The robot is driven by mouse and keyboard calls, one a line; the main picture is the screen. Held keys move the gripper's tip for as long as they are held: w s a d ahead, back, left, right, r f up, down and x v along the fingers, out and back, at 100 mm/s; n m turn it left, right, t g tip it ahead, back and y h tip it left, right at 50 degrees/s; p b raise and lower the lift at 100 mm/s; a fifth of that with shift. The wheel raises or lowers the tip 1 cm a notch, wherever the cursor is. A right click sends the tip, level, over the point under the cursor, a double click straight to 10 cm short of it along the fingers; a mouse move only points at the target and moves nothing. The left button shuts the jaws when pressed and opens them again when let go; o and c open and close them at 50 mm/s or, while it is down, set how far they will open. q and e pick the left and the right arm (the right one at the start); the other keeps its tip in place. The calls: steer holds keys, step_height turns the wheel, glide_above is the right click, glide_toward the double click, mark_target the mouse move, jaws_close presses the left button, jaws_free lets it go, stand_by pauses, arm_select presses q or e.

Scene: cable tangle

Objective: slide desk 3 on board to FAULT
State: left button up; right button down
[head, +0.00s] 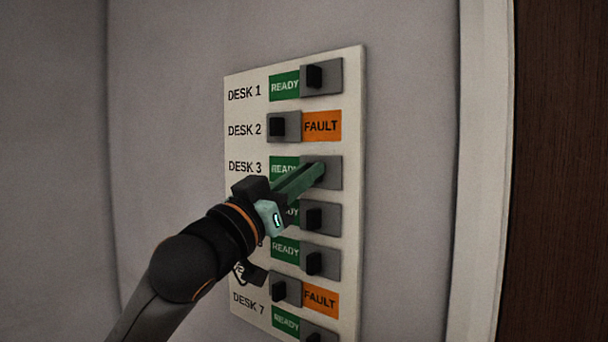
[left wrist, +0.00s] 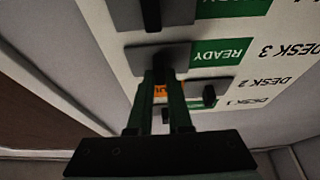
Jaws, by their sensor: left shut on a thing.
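The white board (head: 350,110) hangs on the wall with rows of sliders and desk labels. The desk 3 row has a grey slider plate (head: 334,173) on the right and a green READY label (head: 280,165) showing on the left. My left gripper (head: 318,170) reaches in from the lower left, its fingers shut on the desk 3 slider knob, which the fingers hide in the head view. In the left wrist view the fingers (left wrist: 164,80) meet at the desk 3 plate (left wrist: 180,56) beside its READY label (left wrist: 222,52). My right gripper is not in view.
The desk 2 slider (head: 278,127) stands left with an orange FAULT label (head: 321,126) showing. The desk 1 slider (head: 314,76) stands right, showing READY. My left arm covers parts of the rows below desk 3. A brown door (head: 560,170) is at the right.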

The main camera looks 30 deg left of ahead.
arm_select(q)
jaws_close()
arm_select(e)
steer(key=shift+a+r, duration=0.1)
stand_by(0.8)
